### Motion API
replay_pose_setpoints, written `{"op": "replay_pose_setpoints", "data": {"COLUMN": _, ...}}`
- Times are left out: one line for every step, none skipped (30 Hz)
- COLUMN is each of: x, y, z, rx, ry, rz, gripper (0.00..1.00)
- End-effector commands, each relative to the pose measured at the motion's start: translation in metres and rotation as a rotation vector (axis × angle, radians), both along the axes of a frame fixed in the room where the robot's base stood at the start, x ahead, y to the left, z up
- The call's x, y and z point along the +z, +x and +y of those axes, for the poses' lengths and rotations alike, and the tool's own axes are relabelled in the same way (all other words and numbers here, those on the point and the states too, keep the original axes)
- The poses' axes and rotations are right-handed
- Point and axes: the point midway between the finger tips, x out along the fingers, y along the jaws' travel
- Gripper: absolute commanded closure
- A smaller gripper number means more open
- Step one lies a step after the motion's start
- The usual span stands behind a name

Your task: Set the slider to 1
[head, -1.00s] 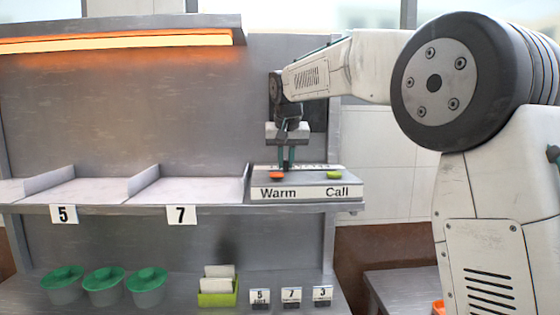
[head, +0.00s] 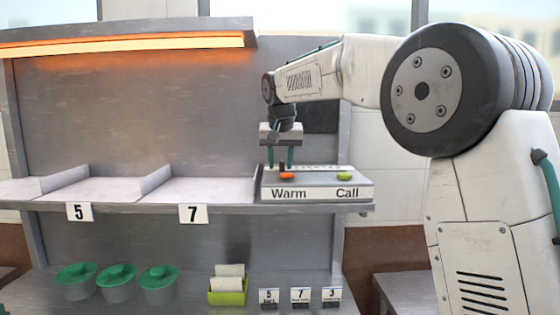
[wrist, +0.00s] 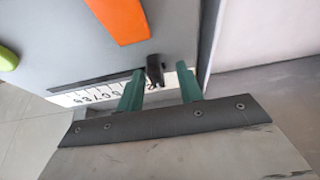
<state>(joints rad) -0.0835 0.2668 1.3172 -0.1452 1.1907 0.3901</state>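The control box (head: 318,193), labelled Warm and Call, sits at the right end of the shelf. The slider's black knob (wrist: 155,70) stands at the right end of the visible number scale (wrist: 90,94) in the wrist view; the digits by the knob are hard to read. My gripper (wrist: 161,73) is open, with its green fingers on either side of the knob. The knob is closer to the left finger; I cannot tell whether they touch. In the head view, my gripper (head: 280,164) points down at the box's back left.
An orange button (head: 286,175) and a green button (head: 344,176) are on the box top. A heat lamp (head: 120,45) glows orange above the shelf. Green-lidded pots (head: 117,285), a green card holder (head: 228,291) and number tags (head: 300,297) stand below.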

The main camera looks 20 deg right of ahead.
Motion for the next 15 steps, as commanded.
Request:
{"op": "replay_pose_setpoints", "data": {"x": 0.003, "y": -0.001, "z": 0.000, "rx": 0.000, "ry": 0.000, "rz": -0.001, "gripper": 0.64}}
{"op": "replay_pose_setpoints", "data": {"x": 0.005, "y": -0.002, "z": 0.001, "rx": 0.000, "ry": 0.000, "rz": -0.001, "gripper": 0.64}}
{"op": "replay_pose_setpoints", "data": {"x": 0.009, "y": -0.004, "z": 0.001, "rx": 0.000, "ry": 0.000, "rz": -0.001, "gripper": 0.64}}
{"op": "replay_pose_setpoints", "data": {"x": 0.014, "y": -0.005, "z": 0.002, "rx": 0.000, "ry": 0.000, "rz": -0.002, "gripper": 0.64}}
{"op": "replay_pose_setpoints", "data": {"x": 0.018, "y": -0.006, "z": 0.002, "rx": 0.000, "ry": 0.000, "rz": -0.003, "gripper": 0.64}}
{"op": "replay_pose_setpoints", "data": {"x": 0.025, "y": -0.009, "z": 0.004, "rx": 0.001, "ry": 0.000, "rz": -0.003, "gripper": 0.64}}
{"op": "replay_pose_setpoints", "data": {"x": 0.030, "y": -0.011, "z": 0.005, "rx": 0.003, "ry": 0.000, "rz": -0.003, "gripper": 0.64}}
{"op": "replay_pose_setpoints", "data": {"x": 0.035, "y": -0.013, "z": 0.006, "rx": 0.003, "ry": 0.000, "rz": -0.003, "gripper": 0.64}}
{"op": "replay_pose_setpoints", "data": {"x": 0.042, "y": -0.016, "z": 0.007, "rx": 0.003, "ry": 0.000, "rz": -0.003, "gripper": 0.64}}
{"op": "replay_pose_setpoints", "data": {"x": 0.046, "y": -0.018, "z": 0.008, "rx": 0.003, "ry": 0.001, "rz": -0.004, "gripper": 0.64}}
{"op": "replay_pose_setpoints", "data": {"x": 0.050, "y": -0.020, "z": 0.008, "rx": 0.003, "ry": 0.001, "rz": -0.003, "gripper": 0.64}}
{"op": "replay_pose_setpoints", "data": {"x": 0.056, "y": -0.022, "z": 0.009, "rx": 0.004, "ry": 0.000, "rz": -0.003, "gripper": 0.64}}
{"op": "replay_pose_setpoints", "data": {"x": 0.059, "y": -0.023, "z": 0.009, "rx": 0.004, "ry": 0.001, "rz": -0.003, "gripper": 0.64}}
{"op": "replay_pose_setpoints", "data": {"x": 0.062, "y": -0.024, "z": 0.010, "rx": 0.004, "ry": 0.001, "rz": -0.003, "gripper": 0.64}}
{"op": "replay_pose_setpoints", "data": {"x": 0.065, "y": -0.026, "z": 0.010, "rx": 0.004, "ry": 0.000, "rz": -0.002, "gripper": 0.64}}
